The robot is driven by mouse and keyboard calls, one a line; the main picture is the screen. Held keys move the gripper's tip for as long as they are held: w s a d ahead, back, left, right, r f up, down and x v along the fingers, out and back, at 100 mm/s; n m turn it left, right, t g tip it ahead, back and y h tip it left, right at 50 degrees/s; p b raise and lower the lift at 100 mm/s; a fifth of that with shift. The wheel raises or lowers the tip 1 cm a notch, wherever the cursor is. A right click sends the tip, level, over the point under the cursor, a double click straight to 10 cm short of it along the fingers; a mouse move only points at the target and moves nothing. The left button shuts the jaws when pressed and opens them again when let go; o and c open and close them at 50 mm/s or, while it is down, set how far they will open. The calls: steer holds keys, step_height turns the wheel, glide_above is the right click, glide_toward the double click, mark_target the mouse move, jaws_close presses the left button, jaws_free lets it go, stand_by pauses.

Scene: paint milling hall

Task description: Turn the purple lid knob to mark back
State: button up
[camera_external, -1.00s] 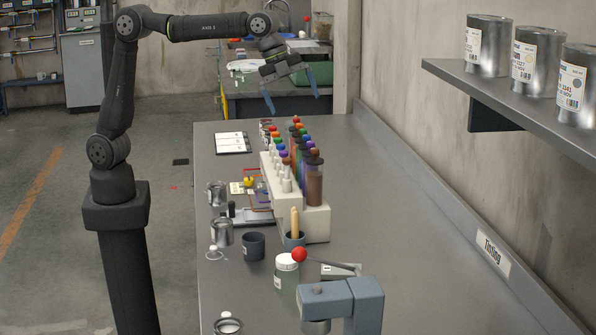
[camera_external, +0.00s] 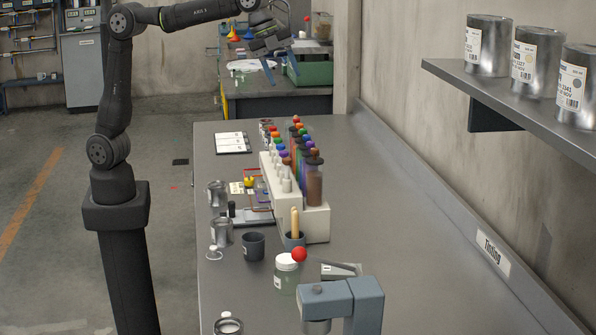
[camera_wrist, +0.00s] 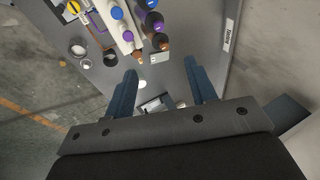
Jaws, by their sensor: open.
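My gripper (camera_external: 284,77) is open and empty, high above the far end of the bench, well apart from everything on it. In the wrist view its two blue fingers (camera_wrist: 161,70) point down towards the bench. A white rack (camera_external: 315,222) stands on the bench with several tall canisters topped by coloured knobs. In the wrist view a purple knob (camera_wrist: 157,18) sits between a blue and a brown one, and another purple knob (camera_wrist: 102,31) shows to its left. Marks around the knobs are too small to read.
Along the bench's left side are metal cans (camera_external: 222,233), a dark cup (camera_external: 253,246) and a white sheet (camera_external: 232,142). A jar (camera_external: 287,272) and a grey press (camera_external: 345,297) stand nearer. A shelf with tins (camera_external: 536,65) is on the right wall. The bench right of the rack is clear.

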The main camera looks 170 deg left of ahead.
steer(key=shift+w, duration=0.1)
steer(key=shift+c, duration=0.7)
steer(key=w+r+n+t+y, duration=0.1)
steer(key=w+t+y, duration=0.15)
steer(key=w, duration=0.45)
steer(key=w+d+r+n+t+y, duration=0.15)
steer(key=w+t, duration=0.25)
steer(key=w, duration=0.4)
steer(key=w+r+n+t+y, duration=0.1)
steer(key=w+n+t+y, duration=0.15)
steer(key=w, duration=0.45)
steer(key=n+g+y, duration=0.3)
steer(key=n+g, duration=1.2)
steer(key=n, duration=0.1)
glide_toward(309, 142)
steer(key=shift+h, duration=0.25)
steer(key=x, duration=1)
steer(key=shift+a, duration=0.4)
steer(key=shift+c, duration=0.3)
